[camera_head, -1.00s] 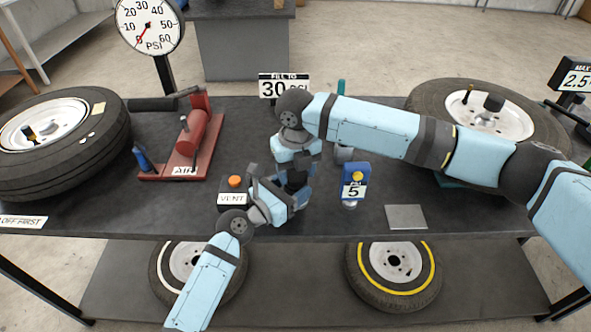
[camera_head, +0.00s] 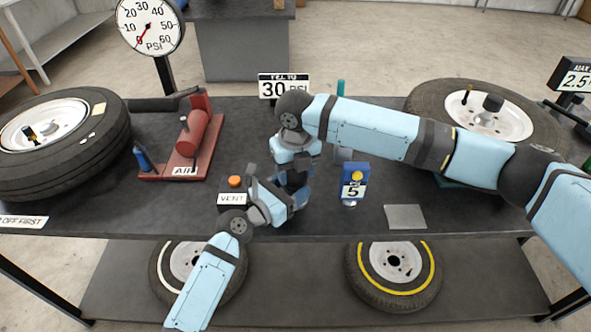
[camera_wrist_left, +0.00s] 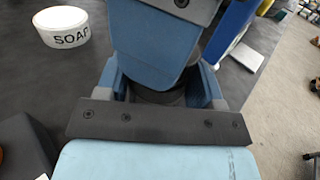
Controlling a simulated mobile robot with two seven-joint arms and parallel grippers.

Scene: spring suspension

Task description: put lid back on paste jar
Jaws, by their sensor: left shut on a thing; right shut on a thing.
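My left gripper (camera_head: 287,199) is low over the middle of the bench near its front edge. In the left wrist view its fingers (camera_wrist_left: 160,92) are shut around a dark round thing (camera_wrist_left: 160,97), mostly covered by the hands. My right gripper (camera_head: 296,180) points down just above the left one, and its blue body fills the top middle of the left wrist view. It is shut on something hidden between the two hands. I cannot tell jar from lid there. A white round tub marked SOAP (camera_wrist_left: 62,27) stands apart on the bench in the left wrist view.
A VENT block with an orange button (camera_head: 234,182) stands just left of the grippers. A blue gauge marked 5 (camera_head: 354,182) is close on the right. A grey plate (camera_head: 405,217), a red air tank (camera_head: 191,135) and tyres (camera_head: 75,150) are further out.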

